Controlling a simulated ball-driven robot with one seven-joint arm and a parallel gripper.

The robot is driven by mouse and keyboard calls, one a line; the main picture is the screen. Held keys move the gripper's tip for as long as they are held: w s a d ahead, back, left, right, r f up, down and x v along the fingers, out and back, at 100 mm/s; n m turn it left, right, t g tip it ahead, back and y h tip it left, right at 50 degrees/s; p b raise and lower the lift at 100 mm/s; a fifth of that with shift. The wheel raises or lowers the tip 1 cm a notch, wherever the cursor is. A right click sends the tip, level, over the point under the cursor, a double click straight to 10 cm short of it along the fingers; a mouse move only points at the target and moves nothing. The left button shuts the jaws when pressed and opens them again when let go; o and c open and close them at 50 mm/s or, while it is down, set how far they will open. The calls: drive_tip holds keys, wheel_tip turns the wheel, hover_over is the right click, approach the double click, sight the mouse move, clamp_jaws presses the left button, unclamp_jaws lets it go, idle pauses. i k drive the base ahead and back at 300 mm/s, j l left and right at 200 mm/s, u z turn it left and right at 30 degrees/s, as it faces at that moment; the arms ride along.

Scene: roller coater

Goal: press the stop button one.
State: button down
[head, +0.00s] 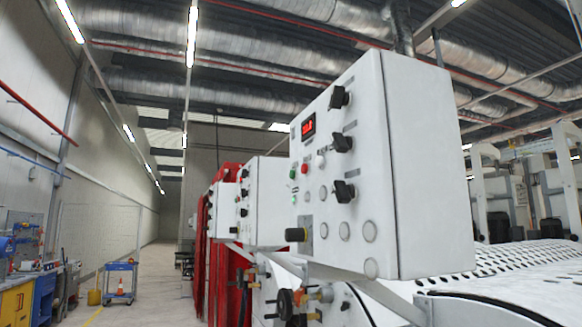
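A white control box (392,170) stands close on the right, its button face turned to the left. On that face a small red button (304,169) sits below a lit red display (308,127). A green button (292,174) is on its left and a pale button (319,162) on its right. The button labels are too small to read, so I cannot tell which one is stop button one. A second white box (261,203) with small buttons stands farther back. My gripper is not in view, and nothing is seen touching the buttons.
Black rotary knobs (343,144) and a black knob (297,234) stick out from the near box. Valves and hoses (290,300) are below it, and a perforated white surface (525,258) lies right. A blue cart (119,282) stands in the left aisle, which has open floor.

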sight(304, 169)
drive_tip(key=i+j+z, duration=0.1)
drive_tip(key=i+j, duration=0.35)
drive_tip(key=j, duration=0.15)
drive_tip(key=i+j+z, duration=0.25)
drive_tip(key=i+j, duration=0.2)
drive_tip(key=j, duration=0.25)
drive_tip(key=i+j+z, duration=0.1)
drive_tip(key=j, duration=0.25)
drive_tip(key=i+j, duration=0.25)
drive_tip(key=j+z, duration=0.05)
drive_tip(key=j, duration=0.05)
